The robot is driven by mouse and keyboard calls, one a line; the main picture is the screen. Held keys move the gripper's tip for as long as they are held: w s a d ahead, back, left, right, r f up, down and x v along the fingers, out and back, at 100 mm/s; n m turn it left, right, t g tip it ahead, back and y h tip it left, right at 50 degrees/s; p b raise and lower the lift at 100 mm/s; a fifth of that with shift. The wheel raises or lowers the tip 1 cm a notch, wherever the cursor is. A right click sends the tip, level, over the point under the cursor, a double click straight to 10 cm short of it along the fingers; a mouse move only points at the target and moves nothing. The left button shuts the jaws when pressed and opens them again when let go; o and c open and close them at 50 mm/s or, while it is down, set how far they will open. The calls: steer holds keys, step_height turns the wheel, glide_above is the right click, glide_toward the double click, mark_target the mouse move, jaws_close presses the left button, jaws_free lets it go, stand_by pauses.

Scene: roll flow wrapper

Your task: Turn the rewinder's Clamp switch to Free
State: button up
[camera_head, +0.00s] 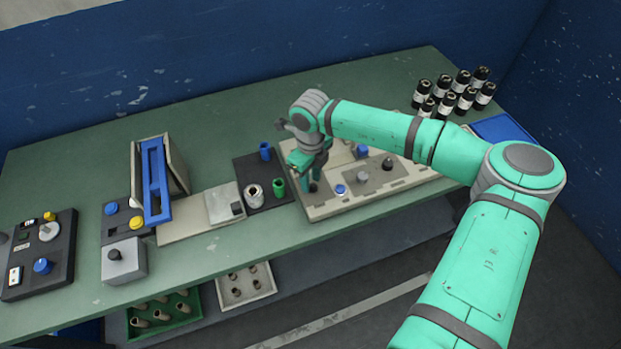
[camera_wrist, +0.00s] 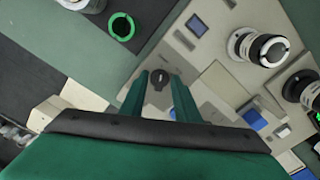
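The beige rewinder panel (camera_head: 320,211) lies at the right of the green table, with several knobs and blue buttons on it. A black rotary switch (camera_wrist: 158,79) with a small pale mark shows on the panel in the wrist view; I cannot read a label on it. My gripper (camera_head: 313,183) is over the panel's left part and points down. In the wrist view my gripper (camera_wrist: 160,76) is open, with one green finger on each side of the black switch. I cannot tell whether the fingers touch it. The head view largely hides the switch behind my gripper.
A dark tray (camera_head: 268,201) with blue and green cups and a white roll adjoins the panel's left. A blue-framed unit (camera_head: 155,181) and a dark control box (camera_head: 62,254) stand further left. Several black bottles (camera_head: 464,92) stand at the back right. Round dials (camera_wrist: 265,49) rise nearby.

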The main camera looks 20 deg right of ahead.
step_height(320, 180, up, 10)
steer(key=shift+r, duration=0.25)
stand_by(0.6)
